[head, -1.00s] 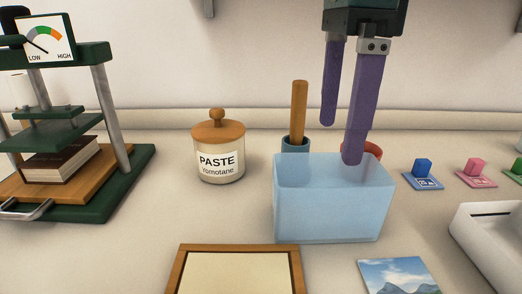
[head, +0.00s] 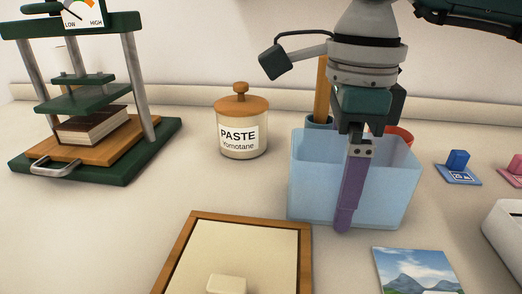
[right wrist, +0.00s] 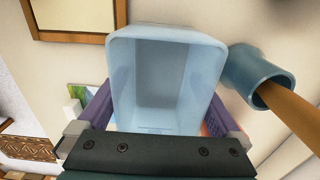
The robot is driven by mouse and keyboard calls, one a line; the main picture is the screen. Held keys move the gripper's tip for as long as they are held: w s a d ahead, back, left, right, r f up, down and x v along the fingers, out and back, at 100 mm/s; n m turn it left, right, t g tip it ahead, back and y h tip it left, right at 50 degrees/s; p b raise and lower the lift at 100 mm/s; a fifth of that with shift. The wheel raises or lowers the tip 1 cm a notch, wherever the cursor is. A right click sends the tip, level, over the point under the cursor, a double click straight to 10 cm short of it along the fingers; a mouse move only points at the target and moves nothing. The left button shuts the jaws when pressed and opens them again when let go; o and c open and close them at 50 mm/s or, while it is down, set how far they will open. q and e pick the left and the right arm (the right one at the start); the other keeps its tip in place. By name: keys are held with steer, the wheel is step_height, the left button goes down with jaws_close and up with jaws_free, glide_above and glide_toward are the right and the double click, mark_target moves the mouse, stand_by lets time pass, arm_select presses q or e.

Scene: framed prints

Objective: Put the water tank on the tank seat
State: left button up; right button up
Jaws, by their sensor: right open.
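The water tank (head: 310,185) is a pale blue, translucent, open-topped box standing upright on the counter. It also shows in the right wrist view (right wrist: 165,75), where I look into its open top. My right gripper (head: 348,195) points down at the tank and is open. One purple finger is in front of the tank's near wall; the other is hidden in the head view. In the right wrist view the purple fingers (right wrist: 158,112) lie on either side of the tank. I cannot make out a tank seat. My left gripper is not in view.
A blue cup with a wooden handle (head: 322,85) and a reddish round thing (head: 400,134) stand close behind the tank. A paste jar (head: 241,130) is to its left, a wooden frame (head: 190,240) and mountain print (head: 415,272) in front. A press (head: 90,110) stands far left.

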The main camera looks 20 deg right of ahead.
steer(key=shift+r, duration=0.1)
steer(key=c, duration=1.3)
